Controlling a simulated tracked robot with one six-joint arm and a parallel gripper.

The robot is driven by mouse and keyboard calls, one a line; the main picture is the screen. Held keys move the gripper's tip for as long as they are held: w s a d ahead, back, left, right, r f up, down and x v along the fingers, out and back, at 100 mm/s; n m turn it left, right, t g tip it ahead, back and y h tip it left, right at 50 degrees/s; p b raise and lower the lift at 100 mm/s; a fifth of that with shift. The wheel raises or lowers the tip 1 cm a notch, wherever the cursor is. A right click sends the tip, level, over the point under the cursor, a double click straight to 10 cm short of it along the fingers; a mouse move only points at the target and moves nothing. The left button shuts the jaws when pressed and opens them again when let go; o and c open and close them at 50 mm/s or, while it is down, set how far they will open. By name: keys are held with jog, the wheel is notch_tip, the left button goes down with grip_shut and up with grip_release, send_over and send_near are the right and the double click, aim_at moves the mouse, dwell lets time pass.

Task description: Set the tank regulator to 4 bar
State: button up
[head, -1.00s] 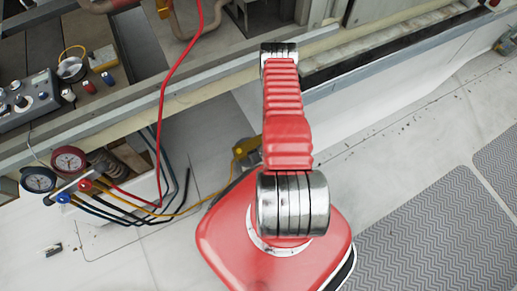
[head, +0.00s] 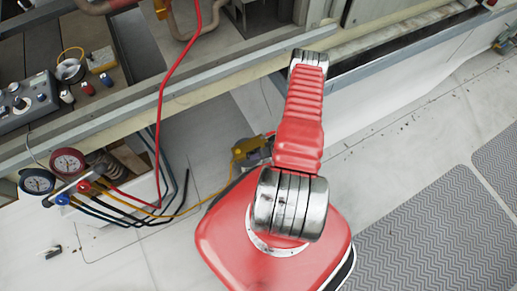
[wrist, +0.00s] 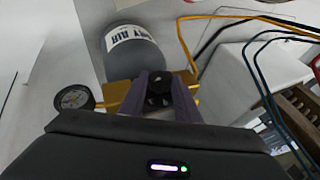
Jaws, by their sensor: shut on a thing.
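In the wrist view a grey tank (wrist: 137,55) with a "DRY AIR" label stands beyond a brass-coloured regulator body (wrist: 120,92). A round dark-faced gauge (wrist: 74,98) sits at the regulator's left; its reading is too small to make out. My gripper (wrist: 160,92) is shut on the black regulator knob (wrist: 159,99), a finger on each side of it. The knob's turn setting cannot be read. In the head view my arm is in sight, but I cannot make out the gripper.
A yellow hose (wrist: 186,45) passes close to the tank's right. Dark hoses and a white block (wrist: 232,80) are further right. In the head view a manifold with a red gauge (head: 68,162) and a dark gauge (head: 37,181) stands at left.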

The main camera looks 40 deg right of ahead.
jog(key=shift+s+d+f+m+t+y, duration=0.2)
jog(key=shift+t+y, duration=0.25)
jog(key=shift+y, duration=0.5)
jog(key=shift+w+d+f+m+t+y, duration=0.15)
jog(key=shift+d+m+t+y, duration=0.2)
jog(key=shift+y, duration=0.65)
jog(key=shift+s+d+f+m+t+y, duration=0.2)
jog(key=shift+t+y, duration=0.3)
jog(key=shift+y, duration=0.45)
jog(key=shift+w+y, duration=0.15)
jog(key=shift+y, duration=0.15)
jog(key=o, duration=1)
jog(key=shift+a, duration=0.15)
jog(key=shift+r, duration=0.1)
jog(key=v, duration=1.3)
jog(key=shift+s+d, duration=0.3)
